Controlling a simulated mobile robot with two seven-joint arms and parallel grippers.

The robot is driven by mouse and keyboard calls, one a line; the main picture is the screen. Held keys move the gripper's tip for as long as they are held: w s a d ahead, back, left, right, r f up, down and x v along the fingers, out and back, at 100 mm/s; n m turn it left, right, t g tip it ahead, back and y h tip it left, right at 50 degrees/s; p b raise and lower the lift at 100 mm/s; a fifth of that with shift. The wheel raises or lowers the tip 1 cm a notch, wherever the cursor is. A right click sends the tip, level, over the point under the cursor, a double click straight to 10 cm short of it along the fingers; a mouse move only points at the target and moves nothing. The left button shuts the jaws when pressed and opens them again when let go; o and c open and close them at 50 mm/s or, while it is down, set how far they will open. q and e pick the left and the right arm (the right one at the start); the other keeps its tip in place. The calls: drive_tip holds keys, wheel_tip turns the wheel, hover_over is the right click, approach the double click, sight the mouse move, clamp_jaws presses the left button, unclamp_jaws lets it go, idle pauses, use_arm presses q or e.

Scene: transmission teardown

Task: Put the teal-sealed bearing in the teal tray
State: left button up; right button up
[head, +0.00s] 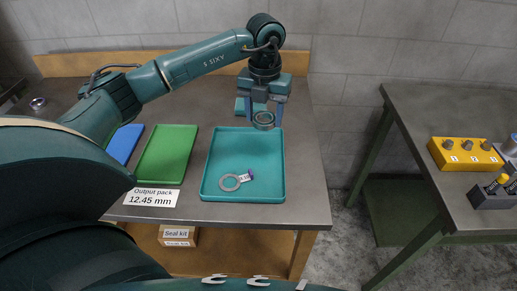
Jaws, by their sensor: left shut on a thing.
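My left gripper (264,112) is shut on a round metal bearing (263,122), gripped at its sides. The bearing is held above the back right part of the teal tray (210,180); its seal colour is too small to tell for sure. The teal tray lies on the grey workbench. In it are a flat metal ring (229,184) and a small tagged part with a purple end (248,174). My right gripper is not in view.
A green tray (165,152) and a blue tray (124,142) lie left of the teal tray. A label reading 12.45 mm (151,198) is at the front. A second table (440,115) at right bears a yellow block (463,154). A floor gap separates the tables.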

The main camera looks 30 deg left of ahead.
use_arm(q)
hover_over(263, 152)
wheel_tip(263, 152, down, 5)
drive_tip(key=shift+f+p, duration=0.1)
drive_tip(key=shift+p, duration=0.2)
drive_tip(key=shift+f, duration=0.65)
wheel_tip(263, 152, down, 3)
drive_tip(key=shift+f, duration=0.1)
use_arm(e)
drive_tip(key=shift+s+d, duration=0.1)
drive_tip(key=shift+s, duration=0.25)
